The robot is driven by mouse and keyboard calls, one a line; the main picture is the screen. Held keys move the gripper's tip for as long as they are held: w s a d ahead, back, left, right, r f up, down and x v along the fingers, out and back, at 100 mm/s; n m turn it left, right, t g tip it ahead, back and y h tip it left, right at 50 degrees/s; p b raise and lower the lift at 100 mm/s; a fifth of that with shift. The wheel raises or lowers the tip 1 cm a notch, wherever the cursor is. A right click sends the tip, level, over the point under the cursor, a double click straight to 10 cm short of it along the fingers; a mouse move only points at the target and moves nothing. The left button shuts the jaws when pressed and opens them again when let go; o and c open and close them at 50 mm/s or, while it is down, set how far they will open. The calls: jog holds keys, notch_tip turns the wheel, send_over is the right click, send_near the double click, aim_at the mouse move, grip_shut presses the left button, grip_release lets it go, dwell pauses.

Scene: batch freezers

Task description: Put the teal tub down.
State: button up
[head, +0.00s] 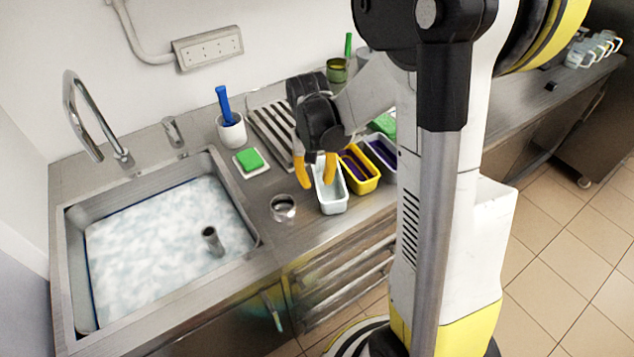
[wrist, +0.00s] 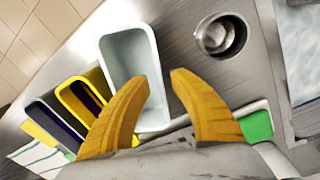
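The teal tub (head: 332,203) is a very pale, empty-looking rectangular tub near the front edge of the steel counter, left of a yellow tub. It seems to stand on the counter. In the wrist view the tub (wrist: 126,55) shows from above, with its inside visible. My gripper (head: 317,178) points down at the tub's left side, its two orange fingers apart. In the wrist view my gripper (wrist: 159,80) has one finger over the tub's opening and the other outside its wall. A clear gap shows between the fingertips. I cannot tell whether either finger touches the wall.
The yellow tub (head: 371,184) and a paler tub (head: 389,163), both with purple inside, stand close on the right. A metal cup (head: 283,208) is left of the teal tub. A green sponge (head: 250,159), a white pot (head: 231,133) and the filled sink (head: 150,240) lie further left.

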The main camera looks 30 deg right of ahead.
notch_tip(320, 180, up, 10)
jog(key=p, duration=0.3)
jog(key=s+a+r+n+t, duration=0.4)
jog(key=s+a+r+t, duration=0.3)
jog(key=s+a, duration=0.4)
jog(key=shift+s+r+y, duration=0.4)
jog(key=shift+s+r, duration=0.1)
jog(key=shift+r, duration=0.05)
